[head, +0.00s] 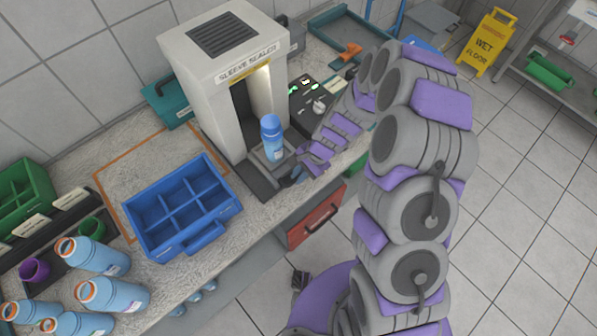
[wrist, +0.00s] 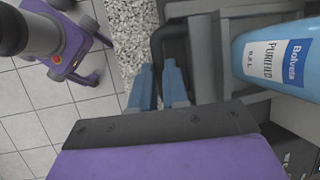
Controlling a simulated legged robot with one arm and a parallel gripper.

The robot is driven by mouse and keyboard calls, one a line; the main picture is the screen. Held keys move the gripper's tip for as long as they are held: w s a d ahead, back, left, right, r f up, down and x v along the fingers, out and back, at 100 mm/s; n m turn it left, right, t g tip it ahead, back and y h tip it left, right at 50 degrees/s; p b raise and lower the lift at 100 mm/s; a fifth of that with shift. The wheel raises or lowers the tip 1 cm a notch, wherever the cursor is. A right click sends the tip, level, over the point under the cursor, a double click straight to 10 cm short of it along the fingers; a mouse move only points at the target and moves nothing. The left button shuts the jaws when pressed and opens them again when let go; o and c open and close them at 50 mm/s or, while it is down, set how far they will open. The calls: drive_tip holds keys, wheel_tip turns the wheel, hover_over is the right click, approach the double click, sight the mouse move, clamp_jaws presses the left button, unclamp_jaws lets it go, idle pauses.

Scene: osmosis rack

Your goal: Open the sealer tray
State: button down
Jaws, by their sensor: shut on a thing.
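The white sleeve sealer (head: 225,65) stands on the counter with a dark, lit opening at its front. Its grey tray (head: 281,165) sits at the front of that opening and carries an upright blue bottle (head: 271,140). The bottle's label faces the wrist view (wrist: 285,60). My gripper (head: 292,178) is at the tray's front edge. In the wrist view, its two blue fingers (wrist: 160,78) are shut on the black tray handle (wrist: 158,45). The contact point is small and partly hidden in the head view.
A blue divided crate (head: 215,228) lies left of the sealer, with several orange-rimmed bottles (head: 92,255) farther left. A control panel (head: 315,97) is right of the sealer. A red drawer (head: 315,217) is below the counter. A yellow wet-floor sign (head: 489,42) stands on the floor.

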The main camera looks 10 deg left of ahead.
drive_tip(key=c, duration=1.1)
unclamp_jaws()
drive_tip(key=shift+p+v, duration=1.05)
drive_tip(key=shift+v, duration=7.6)
drive_tip(key=shift+w+a, duration=0.1)
drive_tip(key=shift+w, duration=0.05)
